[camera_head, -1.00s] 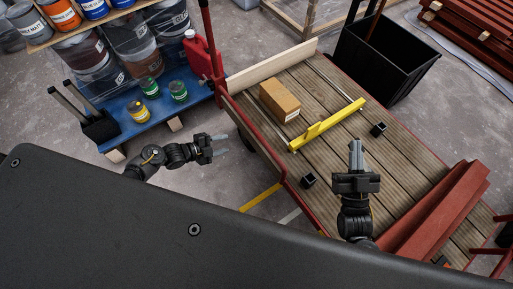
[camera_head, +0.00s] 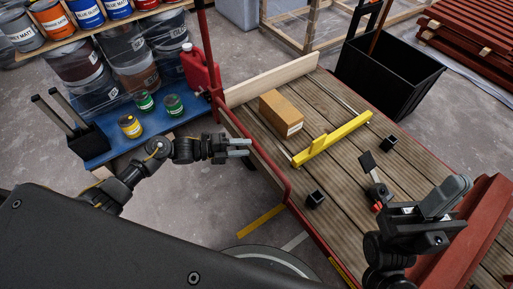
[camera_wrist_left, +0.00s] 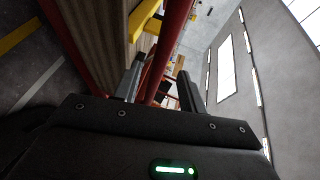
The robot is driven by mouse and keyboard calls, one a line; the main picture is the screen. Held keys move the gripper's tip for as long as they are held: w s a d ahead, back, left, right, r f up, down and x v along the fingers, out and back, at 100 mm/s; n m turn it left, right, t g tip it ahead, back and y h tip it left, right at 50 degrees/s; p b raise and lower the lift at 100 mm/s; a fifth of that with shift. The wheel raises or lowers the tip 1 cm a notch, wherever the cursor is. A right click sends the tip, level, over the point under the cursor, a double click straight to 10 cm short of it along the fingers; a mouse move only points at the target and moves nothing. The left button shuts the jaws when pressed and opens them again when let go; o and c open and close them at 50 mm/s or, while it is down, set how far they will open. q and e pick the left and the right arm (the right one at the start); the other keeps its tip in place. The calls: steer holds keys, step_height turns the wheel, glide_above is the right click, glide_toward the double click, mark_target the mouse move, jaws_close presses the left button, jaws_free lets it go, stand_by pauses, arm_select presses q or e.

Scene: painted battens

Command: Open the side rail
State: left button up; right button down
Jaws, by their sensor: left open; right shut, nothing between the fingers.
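A red tubular rail (camera_head: 262,153) runs along the left side of the wooden platform deck (camera_head: 345,185), bending down at its near end. My left gripper (camera_head: 247,147) is open close to the rail's outer side. In the left wrist view, a red tube (camera_wrist_left: 166,52) shows between the open fingers (camera_wrist_left: 161,88); I cannot tell whether they touch it. My right gripper (camera_head: 455,192) is shut and empty above the deck's near right part, by the dark red beams (camera_head: 478,225).
On the deck are a cardboard box (camera_head: 281,112), a yellow bar (camera_head: 335,138), black square sockets (camera_head: 315,199) and a black-headed tool (camera_head: 374,178). A blue pallet with cans (camera_head: 130,126) and a red canister (camera_head: 199,70) stand left. A black bin (camera_head: 392,75) stands behind.

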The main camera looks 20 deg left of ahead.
mark_target(256, 147)
arm_select(q)
steer(key=x, duration=0.5)
steer(key=shift+w+b, duration=0.1)
steer(key=shift+b, duration=0.3)
jaws_close()
